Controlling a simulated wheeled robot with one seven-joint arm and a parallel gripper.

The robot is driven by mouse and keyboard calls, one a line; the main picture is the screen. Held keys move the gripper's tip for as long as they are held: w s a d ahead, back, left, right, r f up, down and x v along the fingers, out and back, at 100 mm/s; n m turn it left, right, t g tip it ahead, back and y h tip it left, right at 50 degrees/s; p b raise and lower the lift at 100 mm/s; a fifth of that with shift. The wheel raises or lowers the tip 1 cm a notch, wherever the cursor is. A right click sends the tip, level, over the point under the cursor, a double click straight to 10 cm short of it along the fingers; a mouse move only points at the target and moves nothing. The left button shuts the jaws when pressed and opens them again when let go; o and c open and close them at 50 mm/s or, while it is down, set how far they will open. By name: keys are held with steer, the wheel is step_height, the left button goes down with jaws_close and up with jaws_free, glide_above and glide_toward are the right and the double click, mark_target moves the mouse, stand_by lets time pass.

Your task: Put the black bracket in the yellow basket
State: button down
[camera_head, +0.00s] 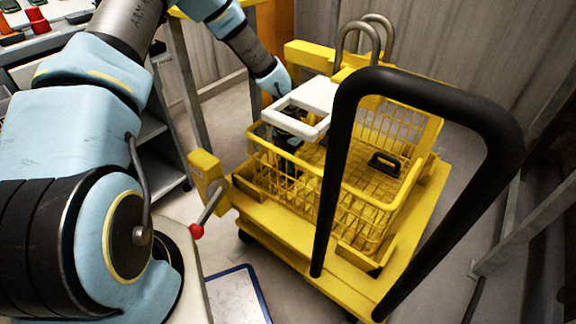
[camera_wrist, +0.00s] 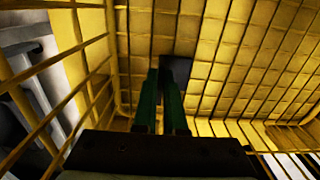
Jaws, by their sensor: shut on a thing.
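The yellow basket (camera_head: 352,205) is a wire basket standing on a yellow cart. My gripper (camera_wrist: 170,84) is inside the basket, pointing down at its yellow mesh floor. Its two green fingers are shut on a small dark piece, the black bracket (camera_wrist: 178,67), which shows only in part at the fingertips. I cannot tell whether the bracket touches the floor. In the head view, my gripper is at the basket's left-back side, partly hidden by the white frame and the basket wires. Another black piece with an opening (camera_head: 385,163) is in the basket's right part.
A thick black push handle (camera_head: 430,97) rises in front of the basket. A white frame (camera_head: 303,105) is above the basket's back-left rim, close to my gripper. The yellow cart (camera_head: 300,240) surrounds the basket. Shelving with small items stands at the left.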

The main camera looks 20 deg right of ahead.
steer(key=c, duration=1)
jaws_free()
step_height(320, 180, up, 8)
steer(key=shift+f+p, duration=0.15)
steer(key=shift+p, duration=1)
steer(key=shift+s+d, duration=0.1)
